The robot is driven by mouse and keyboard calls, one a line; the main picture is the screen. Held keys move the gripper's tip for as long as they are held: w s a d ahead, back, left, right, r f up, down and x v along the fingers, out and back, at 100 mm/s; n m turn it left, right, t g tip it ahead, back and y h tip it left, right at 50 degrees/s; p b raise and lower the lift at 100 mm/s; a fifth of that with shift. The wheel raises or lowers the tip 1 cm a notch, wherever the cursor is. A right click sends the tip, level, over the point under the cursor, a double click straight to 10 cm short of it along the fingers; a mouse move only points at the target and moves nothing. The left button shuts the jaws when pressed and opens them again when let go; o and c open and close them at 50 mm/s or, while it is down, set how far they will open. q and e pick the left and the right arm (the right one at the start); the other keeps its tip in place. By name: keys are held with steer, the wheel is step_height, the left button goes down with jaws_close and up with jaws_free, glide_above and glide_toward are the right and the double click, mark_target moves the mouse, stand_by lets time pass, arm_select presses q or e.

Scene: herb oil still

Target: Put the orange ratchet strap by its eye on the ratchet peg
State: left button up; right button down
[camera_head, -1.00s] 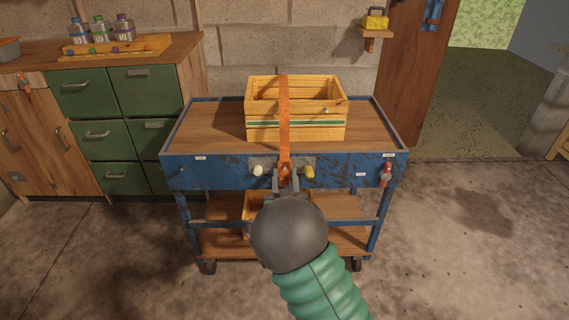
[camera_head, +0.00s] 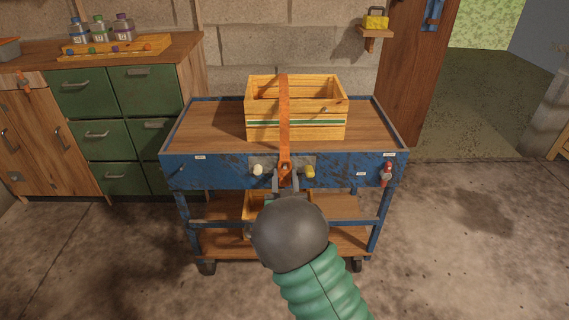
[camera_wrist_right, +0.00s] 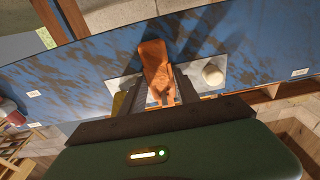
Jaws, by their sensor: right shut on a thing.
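The orange ratchet strap (camera_head: 284,118) runs over the wooden crate and hangs down its front to the cart's blue front edge. It shows large in the right wrist view (camera_wrist_right: 153,62). My right gripper (camera_head: 286,180) is shut on the strap's lower end, near the eye (camera_head: 285,168), in front of a grey plate (camera_head: 265,161). A white peg (camera_head: 258,170) stands left of the strap and a yellow peg (camera_head: 310,171) right of it. Any peg behind the strap end is hidden. I cannot tell whether the eye is around a peg. My left gripper is out of view.
The slatted crate (camera_head: 329,125) stands on the blue cart (camera_head: 205,175). A red item (camera_head: 386,174) is on the cart's right front. A green-drawer cabinet (camera_head: 140,90) with bottles stands left. Floor to the right is clear.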

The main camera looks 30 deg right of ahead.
steer(key=c, duration=0.8)
jaws_free()
steer(key=p+v, duration=0.7)
steer(key=v, duration=0.9)
steer(key=shift+s+a+f, duration=0.2)
steer(key=shift+s, duration=0.15)
